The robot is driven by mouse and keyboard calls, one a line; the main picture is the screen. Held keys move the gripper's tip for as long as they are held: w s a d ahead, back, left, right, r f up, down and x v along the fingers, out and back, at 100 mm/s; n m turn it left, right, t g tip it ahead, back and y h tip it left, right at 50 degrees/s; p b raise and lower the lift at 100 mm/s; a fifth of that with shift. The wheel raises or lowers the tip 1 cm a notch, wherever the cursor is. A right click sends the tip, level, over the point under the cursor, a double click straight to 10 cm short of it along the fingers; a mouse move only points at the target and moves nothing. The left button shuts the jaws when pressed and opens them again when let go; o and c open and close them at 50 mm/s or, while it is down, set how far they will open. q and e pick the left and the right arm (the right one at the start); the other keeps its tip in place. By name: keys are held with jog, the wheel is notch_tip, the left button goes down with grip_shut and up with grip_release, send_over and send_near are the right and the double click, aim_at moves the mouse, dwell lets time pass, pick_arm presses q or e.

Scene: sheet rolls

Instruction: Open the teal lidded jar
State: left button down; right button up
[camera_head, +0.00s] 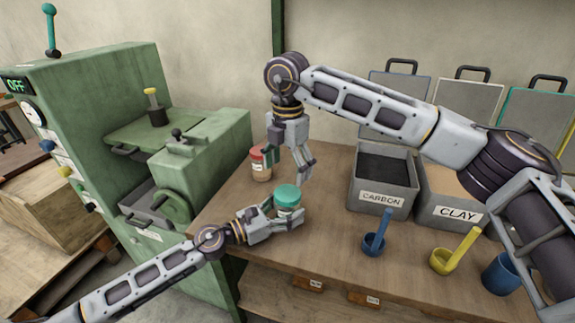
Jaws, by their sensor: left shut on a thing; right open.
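The teal lidded jar (287,197) stands upright on the wooden table, its teal lid on top. My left gripper (276,214) comes in low from the left and is shut on the jar's body below the lid. My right gripper (288,163) points down above and behind the jar, open, with its fingers apart from the lid. A second jar with a red lid (260,163) stands behind and to the left, close to my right gripper's left finger and partly hidden by it.
A grey carbon bin (382,201) and a clay bin (447,214) stand at the right. A green machine (95,105) stands at the left. The table between jar and blue scoop is clear.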

aim_at(288, 193)
jog(key=shift+f, duration=3.8)
jog(key=c, duration=1.1)
jog(key=shift+o, duration=0.2)
